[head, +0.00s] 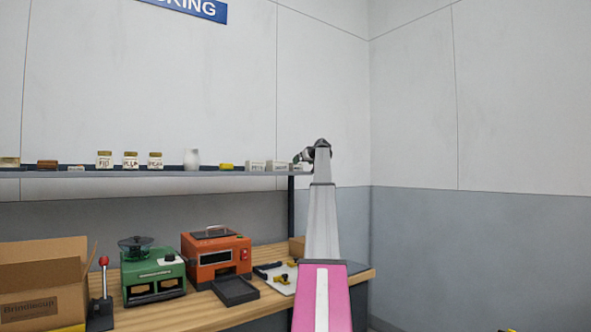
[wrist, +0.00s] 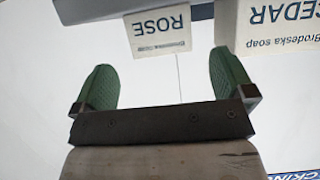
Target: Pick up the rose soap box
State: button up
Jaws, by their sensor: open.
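The box shows past the fingertips, across the gap and a little nearer the left one; I see no contact. In the head view my gripper (head: 302,156) is small and partly hidden by my arm, at the right end of the shelf. Pale boxes stand there, but their labels are too small to tell which is rose.
A white cedar soap box (wrist: 268,24) stands right of the rose box, close to the right finger. The shelf (head: 150,174) also holds several jars, a white bottle (head: 191,158) and a yellow item (head: 226,167). Below, the workbench (head: 200,312) carries a green machine (head: 152,276) and an orange machine (head: 216,257).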

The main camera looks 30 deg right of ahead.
aim_at(299, 164)
jog(key=shift+r+x, duration=0.2)
jog(key=shift+x, duration=2.4)
jog(key=shift+w, duration=0.1)
jog(key=c, duration=1)
